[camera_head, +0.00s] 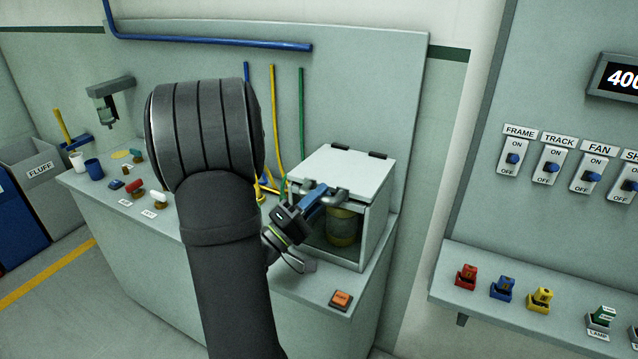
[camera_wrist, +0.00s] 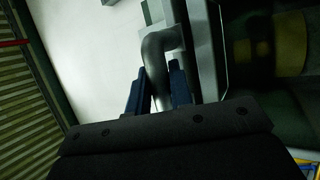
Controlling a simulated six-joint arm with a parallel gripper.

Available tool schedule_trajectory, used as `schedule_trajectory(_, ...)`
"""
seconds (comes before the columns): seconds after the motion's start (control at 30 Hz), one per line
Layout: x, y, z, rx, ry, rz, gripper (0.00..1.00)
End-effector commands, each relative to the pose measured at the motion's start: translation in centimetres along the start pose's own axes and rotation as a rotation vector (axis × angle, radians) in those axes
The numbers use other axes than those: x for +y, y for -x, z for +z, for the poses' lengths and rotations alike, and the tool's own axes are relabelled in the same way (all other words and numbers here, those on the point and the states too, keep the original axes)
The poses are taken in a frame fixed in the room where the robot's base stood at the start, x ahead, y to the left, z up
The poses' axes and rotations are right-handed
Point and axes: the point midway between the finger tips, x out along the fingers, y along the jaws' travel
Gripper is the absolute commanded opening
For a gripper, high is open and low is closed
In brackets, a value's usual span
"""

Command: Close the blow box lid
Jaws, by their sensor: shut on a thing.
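The blow box (camera_head: 376,226) is a pale grey box on the counter, with its front open. Its lid (camera_head: 345,165) is a white panel on top, with two black hinges at the back edge. A grey bar handle (camera_head: 340,194) sits at the lid's front edge. My gripper (camera_head: 322,196) reaches in from the left, its blue fingers shut on this handle. In the wrist view the handle (camera_wrist: 157,62) passes between the fingers (camera_wrist: 160,82), with the pale lid (camera_wrist: 95,60) beside it. My gripper hides part of the lid's front edge, and I cannot tell how far the lid stands from its seat.
A yellowish jar (camera_head: 343,228) stands inside the box. An orange button (camera_head: 341,299) is on the counter in front. Colored hoses (camera_head: 301,120) run down the back panel behind the box. A switch panel and a shelf (camera_head: 480,270) with colored parts are at right.

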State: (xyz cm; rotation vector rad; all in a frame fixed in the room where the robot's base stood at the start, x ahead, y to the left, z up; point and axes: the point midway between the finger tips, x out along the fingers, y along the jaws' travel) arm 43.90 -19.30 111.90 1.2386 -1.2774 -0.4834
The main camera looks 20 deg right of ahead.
Motion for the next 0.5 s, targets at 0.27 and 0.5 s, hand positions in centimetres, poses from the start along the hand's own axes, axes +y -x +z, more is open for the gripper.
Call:
schedule_trajectory(0.27, -1.45, 0.61, 0.26, -0.001, -0.024, 0.057, 0.0)
schedule_trajectory(0.5, -1.31, 0.56, 0.23, -0.002, -0.026, 0.058, 0.34)
